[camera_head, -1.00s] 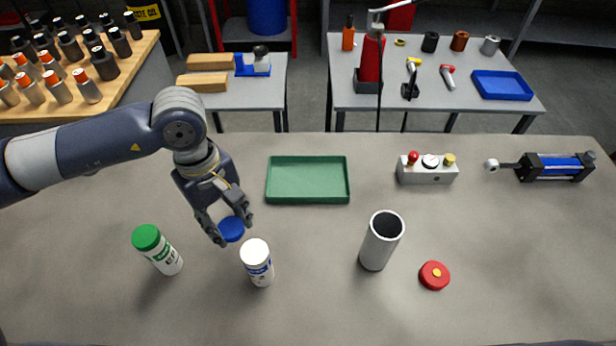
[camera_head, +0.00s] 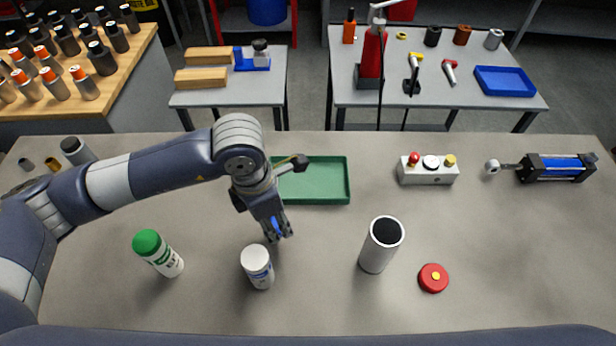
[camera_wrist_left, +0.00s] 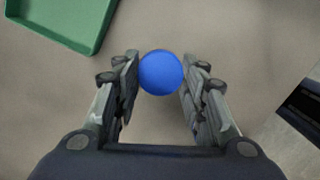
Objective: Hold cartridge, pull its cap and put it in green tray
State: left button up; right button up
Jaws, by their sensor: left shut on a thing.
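My left gripper (camera_head: 279,234) points down over the bench and is shut on a small blue cap (camera_head: 275,223). In the left wrist view the round blue cap (camera_wrist_left: 161,72) sits between the two fingers. My right gripper is not in view.
A grey open cylinder (camera_head: 380,246) and a red round part (camera_head: 433,278) stand to the right. Small parts (camera_head: 75,150) sit at the left edge. The bench's middle right is mostly clear.

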pick_arm(q)
jog(key=d+n, duration=0.1)
jog(key=n, duration=0.1)
jog(key=d+n, duration=0.1)
jog(key=n, duration=0.1)
jog(key=s+d+n, duration=0.1)
jog(key=n, duration=0.1)
jog(key=shift+d+f+y+p, duration=0.15)
jog(key=shift+d+y+p, duration=0.15)
jog(key=shift+d+p, duration=0.1)
jog(key=shift+w+d+n+t, duration=0.1)
jog(key=shift+d+n+t, duration=0.25)
jog(key=shift+n, duration=0.35)
jog(key=shift+w+d+f, duration=0.1)
jog(key=shift+w, duration=0.1)
jog(key=b, duration=0.4)
send_over(308, 181)
jog(key=shift+s+f, duration=0.2)
jog(key=shift+f, duration=0.55)
notch_tip(308, 181, down, 4)
jog(key=shift+r+b, duration=0.2)
jog(key=shift+b, duration=0.65)
jog(key=shift+r, duration=0.1)
jog(key=shift+f, duration=0.2)
jog(key=o, duration=1.2)
